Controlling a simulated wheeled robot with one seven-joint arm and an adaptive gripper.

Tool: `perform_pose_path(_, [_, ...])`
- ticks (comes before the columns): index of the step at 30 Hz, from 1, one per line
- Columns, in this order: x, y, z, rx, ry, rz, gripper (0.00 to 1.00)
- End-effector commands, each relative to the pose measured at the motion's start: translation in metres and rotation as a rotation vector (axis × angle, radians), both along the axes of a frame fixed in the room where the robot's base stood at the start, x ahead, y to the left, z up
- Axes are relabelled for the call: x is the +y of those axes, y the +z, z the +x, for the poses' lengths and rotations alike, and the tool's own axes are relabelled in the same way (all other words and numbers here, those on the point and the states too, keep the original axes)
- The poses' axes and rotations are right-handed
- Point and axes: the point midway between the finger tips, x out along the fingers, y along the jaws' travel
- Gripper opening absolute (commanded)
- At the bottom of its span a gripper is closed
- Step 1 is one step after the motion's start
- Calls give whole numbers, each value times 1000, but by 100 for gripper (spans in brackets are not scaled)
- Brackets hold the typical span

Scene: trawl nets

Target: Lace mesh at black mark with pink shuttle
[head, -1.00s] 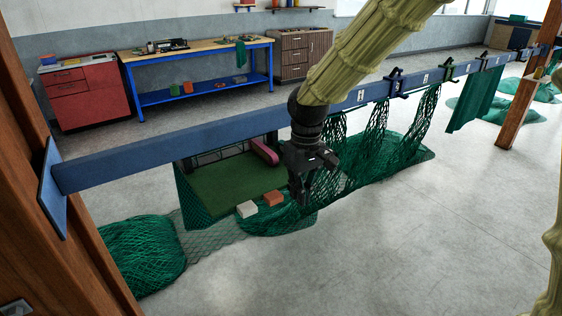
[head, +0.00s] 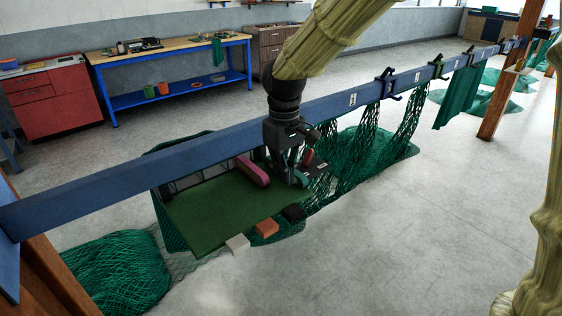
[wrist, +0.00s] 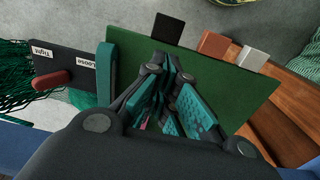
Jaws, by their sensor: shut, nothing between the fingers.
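A pink shuttle (head: 252,171) lies at the back of a dark green board (head: 205,210) under the blue rail. Black (head: 294,212), orange (head: 266,228) and white (head: 237,243) blocks line the board's front edge. The black block also shows in the wrist view (wrist: 168,38). My gripper (head: 297,182) is shut and empty, over the board's right part, right of the pink shuttle and apart from it. In the wrist view, my fingers (wrist: 170,75) hide part of the board; a sliver of pink shows between them. Green mesh (head: 345,165) hangs from the rail on the right.
A dark plate with Tight and Loose labels and a red lever (wrist: 50,80) stands beside the board, near an upright teal bar (wrist: 107,75). The blue rail (head: 150,160) crosses above. Piled net (head: 118,270) lies left; open floor (head: 420,230) is at right.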

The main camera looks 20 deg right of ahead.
Motion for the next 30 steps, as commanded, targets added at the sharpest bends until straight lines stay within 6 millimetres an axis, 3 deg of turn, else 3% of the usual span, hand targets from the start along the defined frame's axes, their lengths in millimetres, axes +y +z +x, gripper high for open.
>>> perform_pose_path(12, [1,-64,-1,4,3,0,0])
perform_pose_path(21, [12,-61,31,0,2,0,0])
perform_pose_path(30, [15,-62,38,0,3,0,0])
